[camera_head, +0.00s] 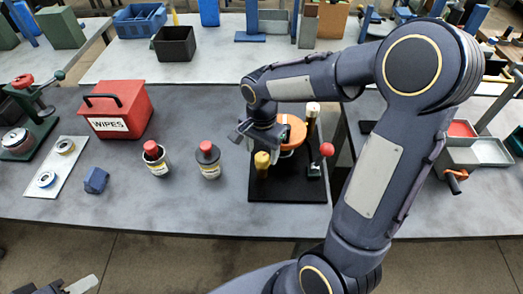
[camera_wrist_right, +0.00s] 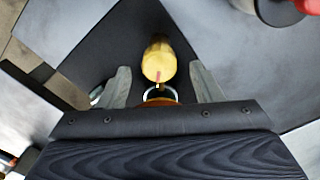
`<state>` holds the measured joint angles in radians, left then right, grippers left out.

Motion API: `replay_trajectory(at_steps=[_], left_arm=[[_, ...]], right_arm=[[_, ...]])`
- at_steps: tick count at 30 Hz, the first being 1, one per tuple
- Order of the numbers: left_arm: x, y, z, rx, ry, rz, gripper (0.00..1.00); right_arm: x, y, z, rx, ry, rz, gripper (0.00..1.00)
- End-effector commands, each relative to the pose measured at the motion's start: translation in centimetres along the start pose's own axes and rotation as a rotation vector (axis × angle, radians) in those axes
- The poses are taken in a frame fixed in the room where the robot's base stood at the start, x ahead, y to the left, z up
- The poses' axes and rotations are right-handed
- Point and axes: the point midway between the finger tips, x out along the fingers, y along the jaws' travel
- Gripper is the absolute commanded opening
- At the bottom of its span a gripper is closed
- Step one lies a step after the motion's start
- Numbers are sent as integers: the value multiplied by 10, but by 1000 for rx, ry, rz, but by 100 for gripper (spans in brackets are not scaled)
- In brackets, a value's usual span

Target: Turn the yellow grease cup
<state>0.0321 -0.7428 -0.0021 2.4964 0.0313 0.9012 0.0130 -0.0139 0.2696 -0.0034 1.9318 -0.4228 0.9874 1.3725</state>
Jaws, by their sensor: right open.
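The yellow grease cup (camera_head: 262,160) stands upright on the black base plate (camera_head: 290,189), at the left of the orange round part (camera_head: 293,131). My right gripper (camera_head: 250,132) is open, just behind and above the cup. In the right wrist view the cup (camera_wrist_right: 158,55) lies ahead of and between the two spread fingers (camera_wrist_right: 161,85), with a gap on each side. The fingers do not appear to touch it. Part of my left gripper (camera_head: 58,286) shows at the bottom left edge, too cut off to read its jaws.
A red-knobbed lever (camera_head: 326,150) stands right of the cup on the same plate. Two red-capped containers (camera_head: 155,160) (camera_head: 208,160) and a red WIPES box (camera_head: 118,108) stand to the left. The table front near the containers is clear.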

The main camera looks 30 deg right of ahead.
Motion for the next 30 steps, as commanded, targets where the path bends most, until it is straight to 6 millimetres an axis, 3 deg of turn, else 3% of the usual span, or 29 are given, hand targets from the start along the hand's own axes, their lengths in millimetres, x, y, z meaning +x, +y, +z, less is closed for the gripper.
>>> replay_trajectory(at_steps=[4, 13, 23, 30], left_arm=[[-1, 0, 0, 0, 0, 0, 36], [-1, 0, 0, 0, 0, 0, 36], [-1, 0, 0, 0, 0, 0, 36], [1, -1, 1, 0, 0, 0, 36]], right_arm=[[12, 1, 0, 0, -1, 2, 59], [14, 0, 0, 0, 0, -1, 58], [14, 0, 0, 0, 0, -1, 15], [14, 0, 0, 21, 0, -1, 15]])
